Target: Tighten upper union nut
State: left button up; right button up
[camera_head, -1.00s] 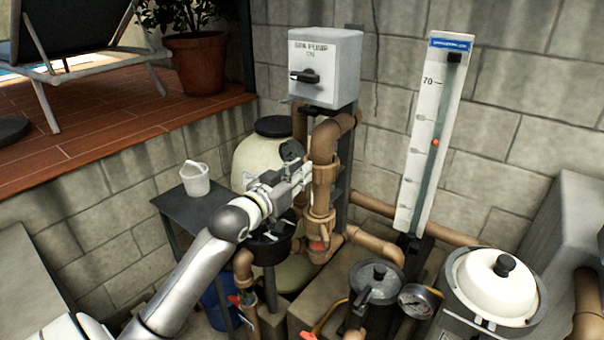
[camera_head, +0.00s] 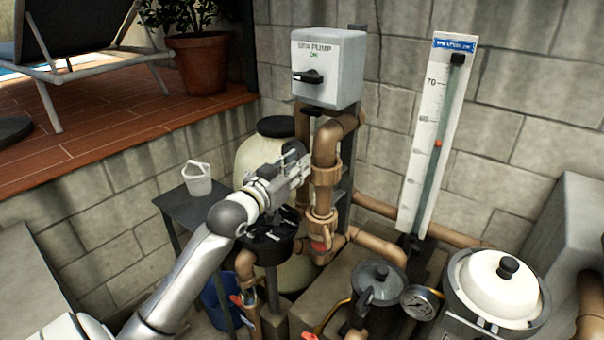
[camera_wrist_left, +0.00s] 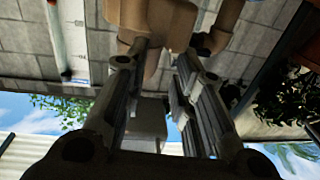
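The upper union nut (camera_head: 325,176) is a brown ring on the vertical brown pipe below the pump switch box. A lower brown collar (camera_head: 321,217) sits further down the same pipe. My left gripper (camera_head: 303,168) is just left of the upper nut, its fingers pointing at the pipe. In the left wrist view the gripper (camera_wrist_left: 160,55) has its two dark fingers apart, with brown pipework (camera_wrist_left: 167,22) between and beyond the tips. Contact with the nut cannot be made out. My right gripper is not in view.
The switch box (camera_head: 328,68) is above the pipe. A cream tank (camera_head: 262,150) stands behind my left arm, and a small dark table (camera_head: 180,205) with a white bucket (camera_head: 197,180) is left. A tall gauge (camera_head: 437,135) is right.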

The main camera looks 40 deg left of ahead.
pick_arm(q)
jog(key=shift+o, duration=0.8)
jog(key=shift+s+a+f, duration=0.1)
jog(key=shift+a+f, duration=0.05)
jog(key=shift+a, duration=0.05)
jog(key=shift+f, duration=0.2)
jog(key=shift+d, duration=0.25)
jog(key=shift+s+d+f, duration=0.1)
jog(key=shift+s, duration=0.2)
jog(key=s, duration=1.1)
jog(key=shift+s, duration=0.2)
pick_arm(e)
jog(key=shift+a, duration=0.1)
